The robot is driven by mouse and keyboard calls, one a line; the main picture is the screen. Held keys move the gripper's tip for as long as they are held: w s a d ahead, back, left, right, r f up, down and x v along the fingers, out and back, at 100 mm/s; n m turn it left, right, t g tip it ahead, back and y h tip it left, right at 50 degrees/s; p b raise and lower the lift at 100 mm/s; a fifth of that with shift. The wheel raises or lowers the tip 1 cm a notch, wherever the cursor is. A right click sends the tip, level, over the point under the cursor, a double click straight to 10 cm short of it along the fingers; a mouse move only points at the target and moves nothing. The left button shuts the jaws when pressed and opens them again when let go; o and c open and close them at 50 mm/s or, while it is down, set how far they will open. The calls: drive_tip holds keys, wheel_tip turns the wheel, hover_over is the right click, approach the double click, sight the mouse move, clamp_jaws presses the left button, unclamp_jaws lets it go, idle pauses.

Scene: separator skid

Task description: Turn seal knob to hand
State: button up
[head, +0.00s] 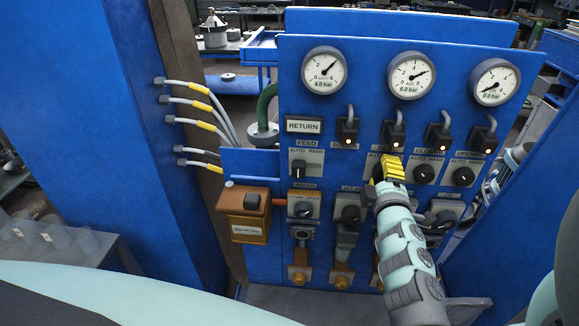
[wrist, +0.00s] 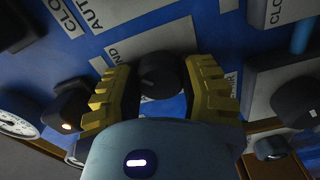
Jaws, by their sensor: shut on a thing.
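My gripper (head: 386,172) has yellow ribbed fingers and is at the upper row of switch knobs on the blue panel. In the wrist view, my gripper (wrist: 160,88) has one finger on each side of a dark round knob (wrist: 158,72) and is shut on it. AUTO and part of HAND are legible beside this knob. In the head view my fingers hide it, and I cannot read its name label, so I cannot confirm it is the seal knob. Its pointer direction cannot be told.
An orange box (head: 247,213) juts out at left. Hoses (head: 200,107) lie further left.

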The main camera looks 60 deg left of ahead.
drive_tip(key=o, duration=1.2)
drive_tip(key=v, duration=1.2)
